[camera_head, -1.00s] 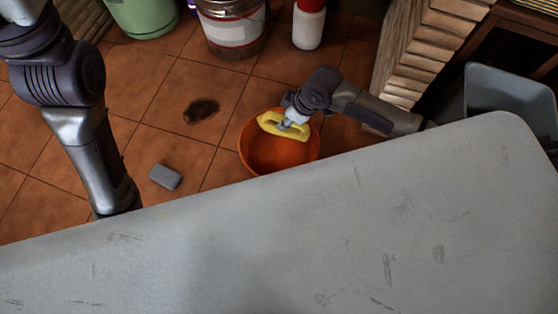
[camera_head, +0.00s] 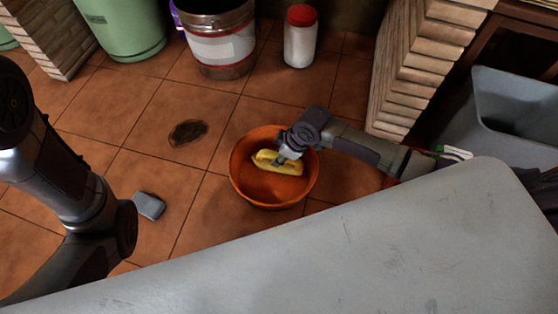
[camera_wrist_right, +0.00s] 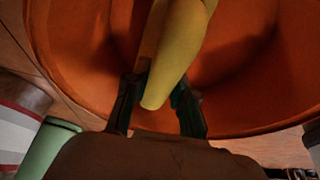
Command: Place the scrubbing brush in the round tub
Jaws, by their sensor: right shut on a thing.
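The yellow scrubbing brush (camera_head: 278,163) is over the orange round tub (camera_head: 272,192) in the head view, within its rim and toward its back. My right gripper (camera_head: 288,156) is shut on the brush. In the right wrist view the brush (camera_wrist_right: 174,50) shows between the two dark fingers (camera_wrist_right: 160,105), with the orange tub wall (camera_wrist_right: 90,50) around it. I cannot tell whether the brush touches the tub floor. My left arm is at the left of the head view, but its gripper is not visible.
A grey block (camera_head: 149,205) and a dark stain (camera_head: 188,132) are on the tiled floor left of the tub. A metal bucket (camera_head: 218,45), a white red-capped container (camera_head: 300,40) and a green bin (camera_head: 122,28) stand behind. A grey bin (camera_head: 500,110) is at right.

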